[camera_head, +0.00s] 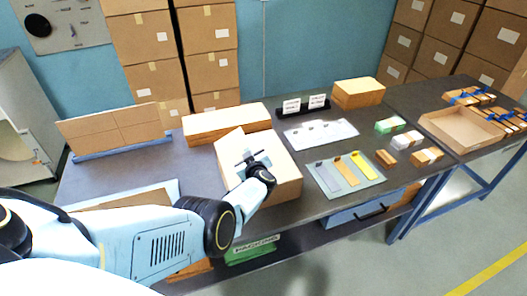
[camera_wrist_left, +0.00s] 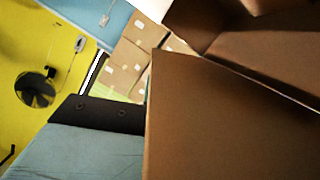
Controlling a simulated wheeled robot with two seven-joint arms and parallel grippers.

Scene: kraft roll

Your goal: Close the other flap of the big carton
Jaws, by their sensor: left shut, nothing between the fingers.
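The big carton (camera_head: 287,184) stands on the dark table, near the middle of the head view. Its top at the right (camera_head: 277,151) looks flat and covered. At its left a pale flap (camera_head: 227,147) stands tilted up beside my gripper. My left gripper (camera_head: 246,157) is over the carton's top, shut and empty; the arm hides the carton's near left side. I cannot tell whether the fingers touch the flap. In the left wrist view a large brown cardboard panel (camera_wrist_left: 225,125) is very close, with more cardboard (camera_wrist_left: 275,55) behind it. My right gripper is out of view.
A long closed box (camera_head: 227,124) lies behind the carton. A mat (camera_head: 343,184) with coloured strips lies to its right, with a white sheet (camera_head: 320,132) behind. An open tray (camera_head: 460,130) is far right. An upright cardboard panel (camera_head: 115,130) stands at left.

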